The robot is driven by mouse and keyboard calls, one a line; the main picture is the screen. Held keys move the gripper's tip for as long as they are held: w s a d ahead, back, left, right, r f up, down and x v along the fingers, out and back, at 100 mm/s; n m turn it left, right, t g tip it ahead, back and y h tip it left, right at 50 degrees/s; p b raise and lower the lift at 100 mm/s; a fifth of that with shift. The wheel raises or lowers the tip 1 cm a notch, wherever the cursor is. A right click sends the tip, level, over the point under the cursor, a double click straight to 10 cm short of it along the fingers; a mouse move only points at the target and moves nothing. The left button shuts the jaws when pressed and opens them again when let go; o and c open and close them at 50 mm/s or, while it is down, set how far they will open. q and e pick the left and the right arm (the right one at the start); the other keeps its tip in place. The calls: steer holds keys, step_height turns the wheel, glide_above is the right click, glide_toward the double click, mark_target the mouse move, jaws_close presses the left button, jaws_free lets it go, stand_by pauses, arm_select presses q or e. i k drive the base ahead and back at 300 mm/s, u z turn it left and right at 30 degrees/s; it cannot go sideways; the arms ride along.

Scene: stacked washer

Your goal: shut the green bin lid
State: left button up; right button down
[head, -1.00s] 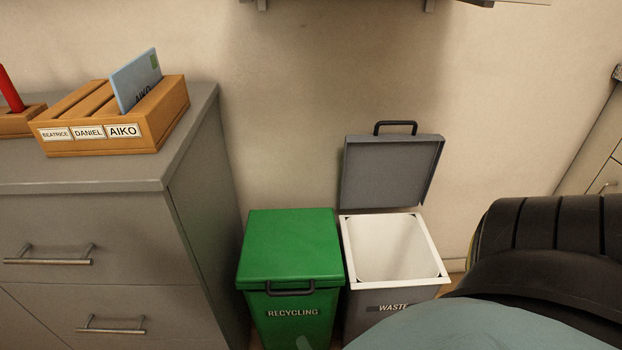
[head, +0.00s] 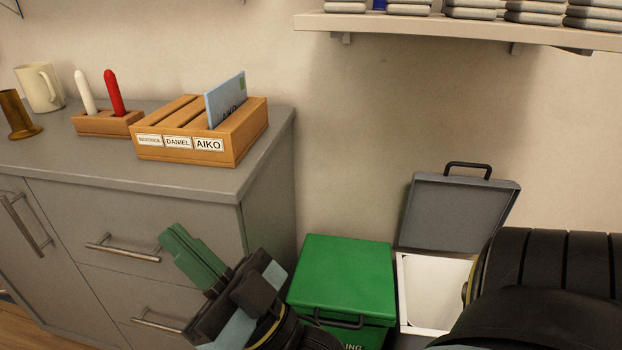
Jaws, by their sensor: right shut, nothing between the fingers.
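The green recycling bin (head: 345,285) stands on the floor beside the grey cabinet. Its green lid (head: 345,268) lies flat over the top, with a dark handle (head: 338,322) at the front edge. The lid looks down on the bin. My right gripper (head: 178,242) is to the left of the bin, in front of the cabinet drawers. Its green fingers are together and hold nothing. It is apart from the lid, and its wrist covers the lower left of the bin. My left gripper is not in view.
The waste bin (head: 403,300) right of the green bin has its grey lid (head: 460,214) standing open. The grey cabinet (head: 265,185) on the left carries a letter rack (head: 185,150), a candle holder (head: 100,124) and a mug (head: 42,88). A shelf (head: 460,32) hangs above.

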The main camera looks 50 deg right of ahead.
mark_target(342, 278)
steer(key=u, duration=0.3)
steer(key=k, duration=0.65)
steer(key=z, duration=1.1)
steer(key=i, duration=0.5)
steer(key=z, duration=0.05)
